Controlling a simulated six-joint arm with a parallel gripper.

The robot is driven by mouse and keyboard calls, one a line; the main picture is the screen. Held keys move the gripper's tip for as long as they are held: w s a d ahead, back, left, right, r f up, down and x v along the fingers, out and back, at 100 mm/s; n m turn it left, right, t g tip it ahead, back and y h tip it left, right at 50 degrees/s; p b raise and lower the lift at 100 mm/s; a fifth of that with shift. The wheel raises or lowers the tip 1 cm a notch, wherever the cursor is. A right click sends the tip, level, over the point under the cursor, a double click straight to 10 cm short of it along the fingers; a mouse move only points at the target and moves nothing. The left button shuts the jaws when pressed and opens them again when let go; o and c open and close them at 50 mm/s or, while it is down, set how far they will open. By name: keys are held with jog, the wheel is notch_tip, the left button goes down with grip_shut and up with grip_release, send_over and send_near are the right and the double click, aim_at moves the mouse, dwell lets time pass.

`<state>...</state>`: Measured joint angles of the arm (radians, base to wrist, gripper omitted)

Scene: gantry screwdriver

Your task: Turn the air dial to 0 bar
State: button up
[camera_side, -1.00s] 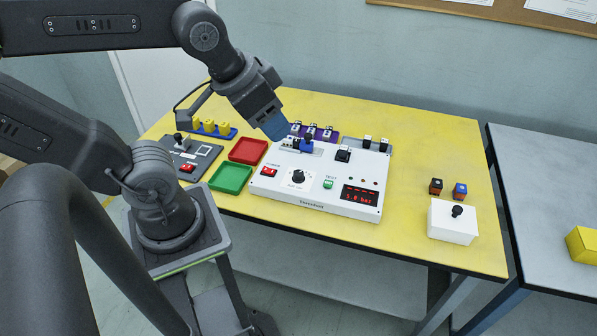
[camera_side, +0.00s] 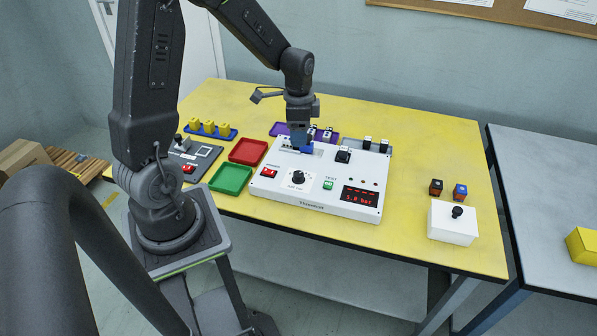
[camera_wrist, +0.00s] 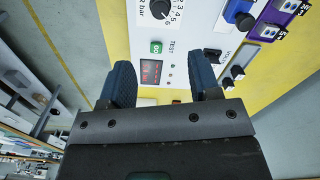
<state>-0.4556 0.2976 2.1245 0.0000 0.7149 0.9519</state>
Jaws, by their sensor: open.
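The air dial (camera_side: 298,177) is a black round knob with a white pointer mark on the front of the white test box (camera_side: 275,188). Its display (camera_side: 359,196) shows red digits that look like 5.0 bar. The dial (camera_wrist: 160,9) also shows at the top edge of the wrist view, with numbers around it. My gripper (camera_side: 300,143) points down over the back left of the box, behind the dial and apart from it. In the wrist view my gripper (camera_wrist: 166,80) is open, with nothing between its blue fingers.
A red switch (camera_side: 269,172) and a green TEST button (camera_side: 328,185) flank the dial. A red tray (camera_side: 248,151) and a green tray (camera_side: 231,179) lie left of the box. A white box with a black knob (camera_side: 453,222) stands at right.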

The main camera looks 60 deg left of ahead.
aim_at(298, 173)
notch_tip(298, 173, down, 14)
jog(key=shift+f, duration=0.1)
dwell(0.5)
jog(key=c, duration=0.9)
